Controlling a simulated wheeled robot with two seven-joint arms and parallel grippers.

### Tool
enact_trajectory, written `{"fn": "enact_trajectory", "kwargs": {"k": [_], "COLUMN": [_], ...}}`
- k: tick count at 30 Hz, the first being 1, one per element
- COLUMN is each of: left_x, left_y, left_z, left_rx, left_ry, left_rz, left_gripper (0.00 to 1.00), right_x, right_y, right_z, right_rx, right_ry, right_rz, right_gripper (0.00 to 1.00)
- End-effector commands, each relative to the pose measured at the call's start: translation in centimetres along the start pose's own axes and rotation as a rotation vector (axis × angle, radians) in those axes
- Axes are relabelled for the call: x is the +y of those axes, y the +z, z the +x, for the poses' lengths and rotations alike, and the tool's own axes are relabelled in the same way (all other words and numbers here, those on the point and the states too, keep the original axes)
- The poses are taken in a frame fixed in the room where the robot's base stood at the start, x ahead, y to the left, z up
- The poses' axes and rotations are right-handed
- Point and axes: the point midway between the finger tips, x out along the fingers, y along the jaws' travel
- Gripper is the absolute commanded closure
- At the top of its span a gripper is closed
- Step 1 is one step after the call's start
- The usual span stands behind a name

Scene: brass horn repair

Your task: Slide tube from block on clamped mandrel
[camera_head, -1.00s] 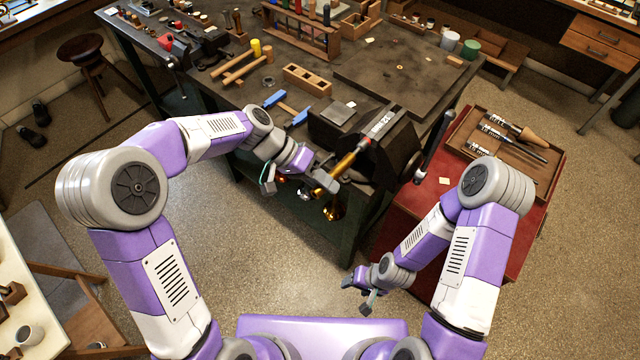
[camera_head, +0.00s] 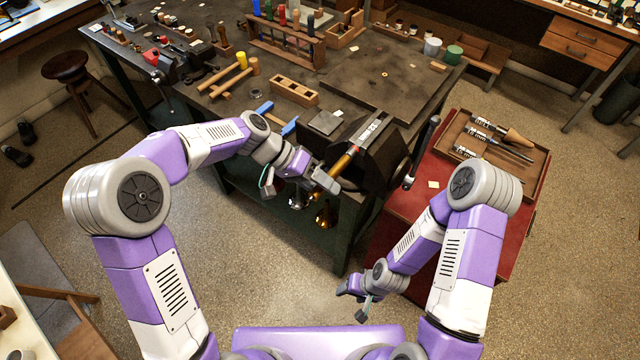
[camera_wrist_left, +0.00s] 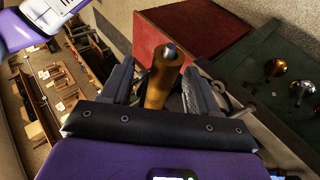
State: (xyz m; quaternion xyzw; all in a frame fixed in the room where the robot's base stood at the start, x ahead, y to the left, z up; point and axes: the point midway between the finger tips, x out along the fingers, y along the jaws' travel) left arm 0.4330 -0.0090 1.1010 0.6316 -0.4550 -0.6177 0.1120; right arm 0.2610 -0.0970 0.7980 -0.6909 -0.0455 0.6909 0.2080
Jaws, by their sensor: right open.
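A brass tube (camera_head: 342,163) sits on the mandrel, which is held in the dark vise block (camera_head: 362,160) at the bench's front edge. An orange band shows at its far end, beside a steel bar with markings (camera_head: 369,131). My left gripper (camera_head: 322,180) is at the tube's near end. In the left wrist view the tube (camera_wrist_left: 159,88) lies between the two fingers, with a grey rod tip (camera_wrist_left: 170,50) in its end. Whether the fingers press on it is unclear. My right gripper (camera_head: 352,301) is open and empty, low over the floor.
Brass bell-shaped parts (camera_head: 324,214) hang under the bench edge below my left gripper. A red cabinet (camera_head: 395,232) with a wooden tray (camera_head: 540,165) of tools stands to the right. A blue-ended tool (camera_head: 290,128) and a wooden block (camera_head: 295,90) lie on the bench.

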Motion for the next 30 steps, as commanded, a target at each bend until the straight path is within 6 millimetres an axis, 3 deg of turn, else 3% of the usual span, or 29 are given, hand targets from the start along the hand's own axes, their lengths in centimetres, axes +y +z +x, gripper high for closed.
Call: {"fn": "enact_trajectory", "kwargs": {"k": [8,21,30], "left_x": [-0.1,0.0,0.0], "left_y": [-0.1,0.0,0.0], "left_z": [-0.9,-7.2,-7.6], "left_rx": [0.003,0.002,0.0], "left_ry": [-0.002,0.0,0.0], "left_rz": [0.0,0.0,0.0], "left_gripper": [0.4,0.4,0.4], "right_x": [0.0,-0.1,-0.1], "right_y": [0.0,0.0,0.0], "right_z": [0.0,-0.3,-0.3], "right_rx": [0.0,0.0,0.0], "right_ry": [0.0,0.0,0.0], "right_rz": [0.0,0.0,0.0], "right_gripper": [0.4,0.4,0.4]}}
